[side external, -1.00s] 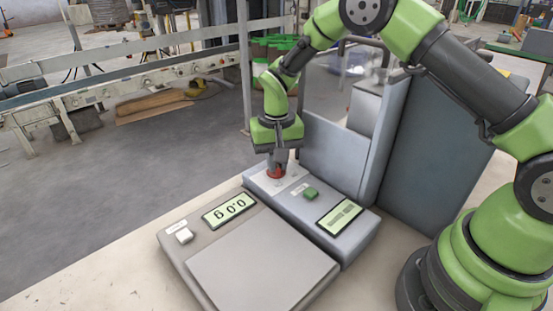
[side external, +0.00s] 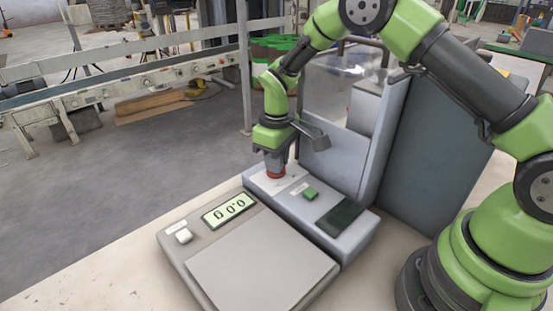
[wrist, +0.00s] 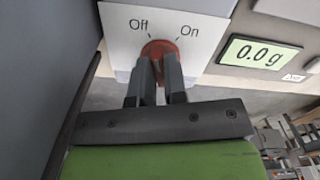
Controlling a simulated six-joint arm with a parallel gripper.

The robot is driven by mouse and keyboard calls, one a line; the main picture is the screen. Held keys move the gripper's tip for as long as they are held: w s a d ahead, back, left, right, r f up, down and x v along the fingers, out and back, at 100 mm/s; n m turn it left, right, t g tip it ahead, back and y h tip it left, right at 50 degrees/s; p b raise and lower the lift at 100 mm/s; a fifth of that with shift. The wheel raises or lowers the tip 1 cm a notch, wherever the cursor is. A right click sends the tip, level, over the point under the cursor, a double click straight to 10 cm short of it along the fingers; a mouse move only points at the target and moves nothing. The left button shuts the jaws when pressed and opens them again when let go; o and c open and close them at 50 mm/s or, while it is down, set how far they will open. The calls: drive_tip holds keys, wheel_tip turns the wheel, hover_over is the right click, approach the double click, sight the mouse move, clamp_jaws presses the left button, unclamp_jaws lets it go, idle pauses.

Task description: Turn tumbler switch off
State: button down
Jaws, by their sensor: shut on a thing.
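The tumbler switch is a round red knob (side external: 274,177) on a white plate at the far end of the grey control panel (side external: 330,236). In the wrist view the red knob (wrist: 160,46) sits below the "Off" label on the left and the "On" label on the right. My gripper (side external: 275,167) points down with its fingers shut on the knob. In the wrist view the two fingers (wrist: 160,72) hide the knob's lower part, so its pointer cannot be read. The panel's display (side external: 340,216) is dark.
A green button (side external: 310,194) sits beside the switch. The scale (side external: 262,262) in front shows "0.0 g" on its lit display (side external: 229,210) and has a white button (side external: 183,236). The grey machine housing (side external: 340,155) with a clear guard stands close behind my gripper.

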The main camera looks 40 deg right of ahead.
drive_tip(key=shift+n, duration=1.1)
drive_tip(key=c, duration=1.2)
unclamp_jaws()
drive_tip(key=shift+o, duration=0.2)
wheel_tip(320, 180, up, 9)
drive_tip(key=shift+f, duration=0.1)
drive_tip(key=shift+r, duration=0.65)
